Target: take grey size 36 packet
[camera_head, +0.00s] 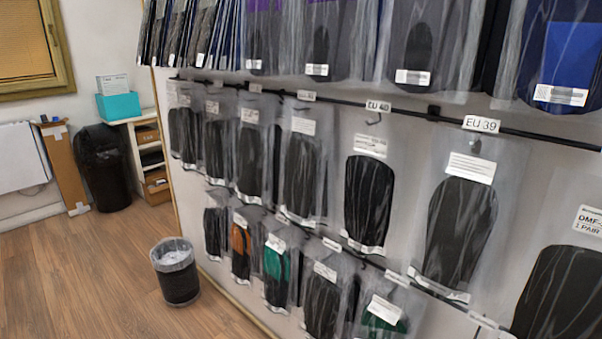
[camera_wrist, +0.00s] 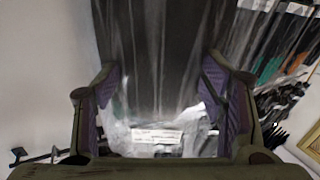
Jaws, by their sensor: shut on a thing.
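In the wrist view my gripper (camera_wrist: 165,90) has its two purple-padded fingers on either side of a clear plastic packet (camera_wrist: 158,40). It is shut on this packet. A dark grey or black insole fills the upper part of the packet, and a white label shows low between the fingers. The label print is too small to read, so I cannot tell the size. My gripper is not in the head view. There, dark insole packets hang in a row on the wall, one under the EU 40 tag (camera_head: 363,190) and one under the EU 39 tag (camera_head: 460,225).
A lower row holds more packets, some with green (camera_head: 278,265) or orange (camera_head: 240,248) insoles. A black rail (camera_head: 530,135) runs along the wall. A small lined bin (camera_head: 177,275) stands on the floor. The wooden floor at left is open.

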